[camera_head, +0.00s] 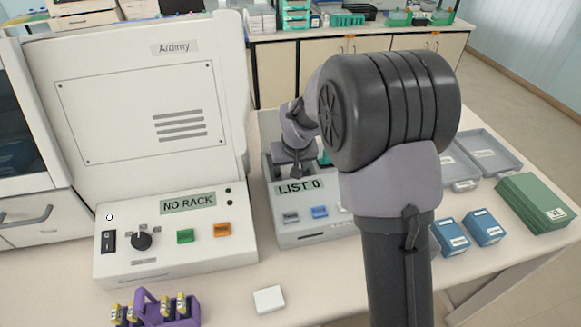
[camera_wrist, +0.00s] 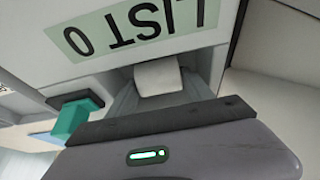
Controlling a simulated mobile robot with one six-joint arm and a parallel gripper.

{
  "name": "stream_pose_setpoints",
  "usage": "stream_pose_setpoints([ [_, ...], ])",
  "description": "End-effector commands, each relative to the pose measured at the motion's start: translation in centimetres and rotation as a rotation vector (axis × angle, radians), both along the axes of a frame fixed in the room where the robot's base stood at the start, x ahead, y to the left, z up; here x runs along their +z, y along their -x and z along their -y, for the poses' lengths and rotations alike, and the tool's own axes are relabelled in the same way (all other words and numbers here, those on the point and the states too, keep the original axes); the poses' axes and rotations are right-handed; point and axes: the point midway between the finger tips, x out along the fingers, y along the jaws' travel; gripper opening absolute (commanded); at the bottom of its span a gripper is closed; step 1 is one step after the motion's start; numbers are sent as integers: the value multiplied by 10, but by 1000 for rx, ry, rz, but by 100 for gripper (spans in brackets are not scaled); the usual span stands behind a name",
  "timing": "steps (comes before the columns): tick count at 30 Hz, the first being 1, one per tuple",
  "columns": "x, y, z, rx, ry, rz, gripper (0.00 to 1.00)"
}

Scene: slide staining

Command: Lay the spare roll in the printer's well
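The printer (camera_head: 300,231), a pale box labelled LIST 0, stands in the middle of the bench, partly behind my arm. Its label also shows upside down in the wrist view (camera_wrist: 125,24). My gripper (camera_head: 296,172) points down at the printer's open top, behind the label. In the wrist view, a small white rounded piece (camera_wrist: 158,78), possibly the roll, sits in a grey recess just beyond my gripper's dark edge. I cannot tell whether my gripper touches it.
A large machine marked NO RACK (camera_head: 120,258) stands close left of the printer. A purple rack (camera_head: 158,311) with vials and a white block (camera_head: 269,299) lie in front. Blue boxes (camera_head: 484,228), grey trays (camera_head: 487,150) and a green box (camera_head: 532,202) are to the right.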

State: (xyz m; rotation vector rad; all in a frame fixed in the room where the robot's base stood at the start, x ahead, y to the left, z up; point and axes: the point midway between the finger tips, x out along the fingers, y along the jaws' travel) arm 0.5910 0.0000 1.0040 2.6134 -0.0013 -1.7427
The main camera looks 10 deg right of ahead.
Motion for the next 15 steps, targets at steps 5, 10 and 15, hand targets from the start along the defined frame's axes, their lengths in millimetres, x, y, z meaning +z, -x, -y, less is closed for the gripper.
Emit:
stream_pose_setpoints([
  [5, 0, 0, 0, 0, 0, 0, 78],
  [10, 0, 0, 0, 0, 0, 0, 78],
  [15, 16, 5, 0, 0, 0, 0, 78],
])
